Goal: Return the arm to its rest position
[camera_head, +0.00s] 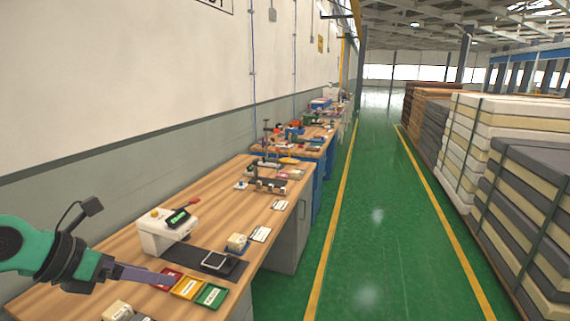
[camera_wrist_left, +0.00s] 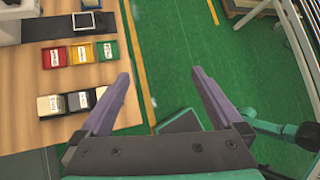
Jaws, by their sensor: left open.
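My left arm comes in from the left in the head view, with its gripper (camera_head: 146,276) over the near end of the wooden workbench (camera_head: 85,268). In the left wrist view the gripper (camera_wrist_left: 160,95) is open, with its two fingers wide apart and nothing between them. One finger shows over the bench edge, the other over the green floor. My right gripper does not show in either view.
Red (camera_head: 166,279), yellow (camera_head: 188,287) and green (camera_head: 211,295) trays lie on the bench near the gripper. A white device (camera_head: 165,232) stands behind them. Small boxes (camera_wrist_left: 50,104) lie closer. Mattress stacks (camera_head: 530,190) line the right; the green aisle (camera_head: 375,220) is clear.

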